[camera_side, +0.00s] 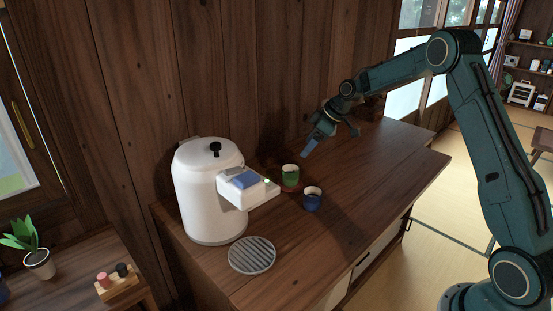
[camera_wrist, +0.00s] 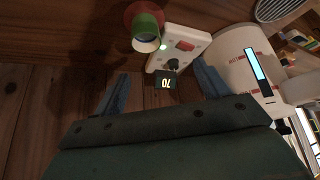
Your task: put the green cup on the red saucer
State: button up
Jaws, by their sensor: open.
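The green cup (camera_side: 291,173) stands upright on the counter beside the white dispenser's spout, with the red saucer (camera_side: 289,188) showing as a thin reddish edge under it. In the wrist view the green cup (camera_wrist: 147,27) is at the top, and the red saucer (camera_wrist: 129,15) shows around its base; the cup appears to rest on it. My gripper (camera_side: 330,140) is open and empty, above and to the right of the cup, apart from it. Its two blue fingers also show spread in the wrist view (camera_wrist: 163,86).
A blue cup (camera_side: 312,200) stands just right of and in front of the green cup. The white dispenser (camera_side: 207,200) is close on the left, with a round grate (camera_side: 252,256) before it. A wooden wall (camera_side: 270,70) stands behind. The counter's right part is clear.

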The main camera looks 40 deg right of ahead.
jog(key=s+a+r+m+h, duration=0.1)
jog(key=s+a+r, duration=0.5)
jog(key=s+r, duration=0.2)
jog(key=s+a+r+m+h, duration=0.1)
jog(key=s+a+r+m, duration=0.1)
jog(key=s+a+r, duration=0.55)
jog(key=s+a+f+m+h, duration=0.1)
jog(key=s+a+m, duration=0.2)
jog(key=s, duration=2.1)
jog(key=shift+f, duration=0.2)
jog(key=shift+w, duration=0.1)
